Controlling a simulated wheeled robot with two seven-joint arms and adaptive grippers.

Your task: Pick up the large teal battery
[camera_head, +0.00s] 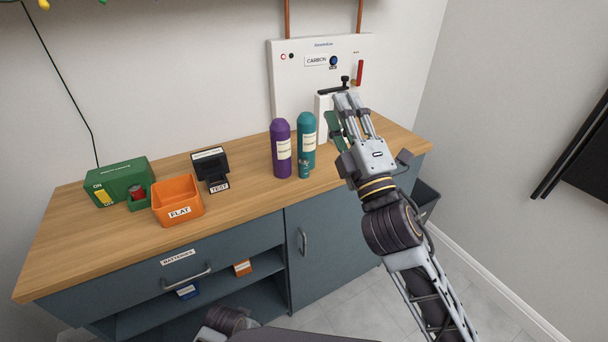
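A tall teal cylinder (306,142) with a pale label stands upright on the wooden counter. My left gripper is not in view; only part of my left arm shows at the bottom edge.
A purple cylinder (281,148) stands just left of the teal one. An orange bin marked FLAT (177,212), a black tester (211,168) and a green box (115,183) stand further left. The white carbon panel (290,85) is behind. The counter's front (247,197) is clear.

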